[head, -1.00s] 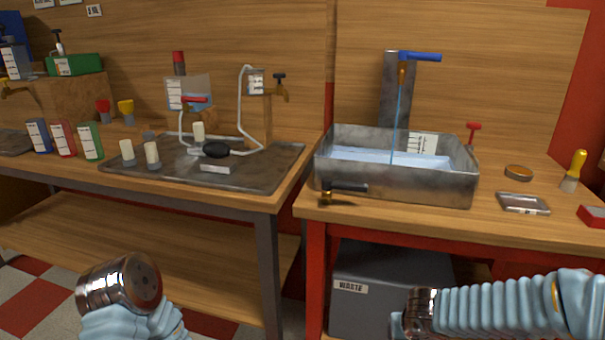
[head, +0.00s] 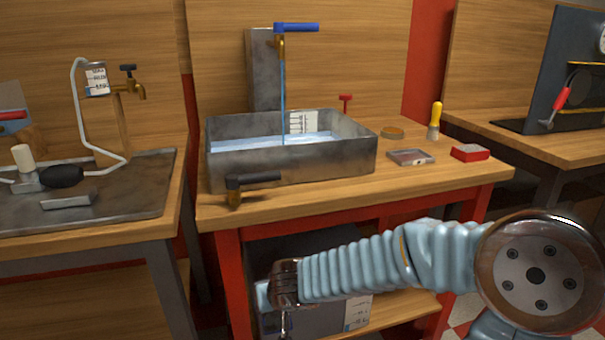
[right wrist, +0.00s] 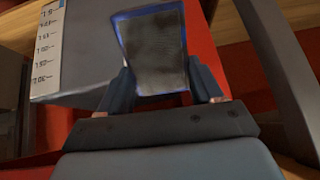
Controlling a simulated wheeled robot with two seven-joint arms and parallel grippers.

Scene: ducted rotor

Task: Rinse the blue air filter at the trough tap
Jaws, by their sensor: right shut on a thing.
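The blue air filter (right wrist: 155,48), a dark mesh panel in a blue frame, stands between the fingers of my right gripper (right wrist: 161,84) in the right wrist view. The gripper is shut on it. In the head view my right arm reaches in from the right, its hand low in front of the red bench, below the trough; I cannot make out the filter there. The grey metal trough (head: 325,160) holds water. The trough tap (head: 282,44) has a blue lever, and a thin stream runs from it into the trough. My left gripper is not in view.
A brass drain tap (head: 240,186) with a black handle juts at the trough's front left. A grey bin (head: 315,240) stands below the bench.

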